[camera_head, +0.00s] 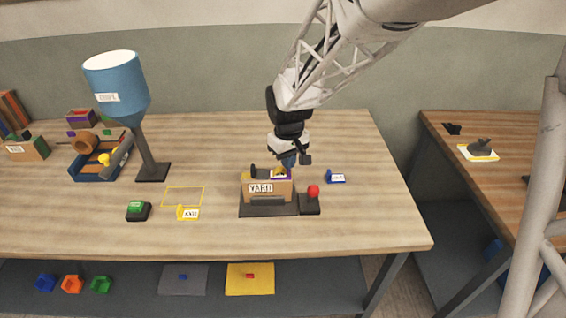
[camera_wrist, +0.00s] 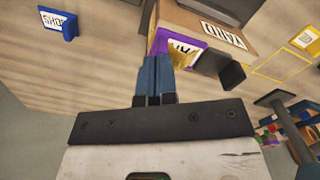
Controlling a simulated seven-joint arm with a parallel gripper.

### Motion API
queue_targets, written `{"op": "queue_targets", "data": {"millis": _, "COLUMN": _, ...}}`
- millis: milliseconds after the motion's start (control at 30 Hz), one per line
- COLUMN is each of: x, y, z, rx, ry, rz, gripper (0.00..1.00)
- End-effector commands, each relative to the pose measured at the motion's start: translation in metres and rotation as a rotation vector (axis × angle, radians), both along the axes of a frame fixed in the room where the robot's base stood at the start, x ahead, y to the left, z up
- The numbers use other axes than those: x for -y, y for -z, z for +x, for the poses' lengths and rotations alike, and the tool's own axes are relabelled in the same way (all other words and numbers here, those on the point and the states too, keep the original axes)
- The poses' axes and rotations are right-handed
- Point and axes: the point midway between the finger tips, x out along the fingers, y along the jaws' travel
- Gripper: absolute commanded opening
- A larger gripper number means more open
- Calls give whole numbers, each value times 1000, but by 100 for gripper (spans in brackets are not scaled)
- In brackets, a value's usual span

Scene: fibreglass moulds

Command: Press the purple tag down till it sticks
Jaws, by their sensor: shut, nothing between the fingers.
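My gripper (camera_head: 288,164) is shut with nothing held, pointing down just behind the block. In the wrist view my blue fingertips (camera_wrist: 157,60) overlap the tag's lower left edge. I cannot tell whether they touch it.
A blue tag (camera_head: 336,177) lies to the right. A yellow tag (camera_head: 187,212), a green button (camera_head: 137,210) and a blue hopper (camera_head: 116,84) are left. The table's right end is clear.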

Motion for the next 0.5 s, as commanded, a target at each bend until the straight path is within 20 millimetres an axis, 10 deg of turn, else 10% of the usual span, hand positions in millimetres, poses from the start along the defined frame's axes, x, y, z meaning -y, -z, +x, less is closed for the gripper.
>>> {"op": "queue_targets", "data": {"millis": 500, "x": 0, "y": -20, "z": 0, "rx": 0, "ry": 0, "rz": 0, "gripper": 0}}
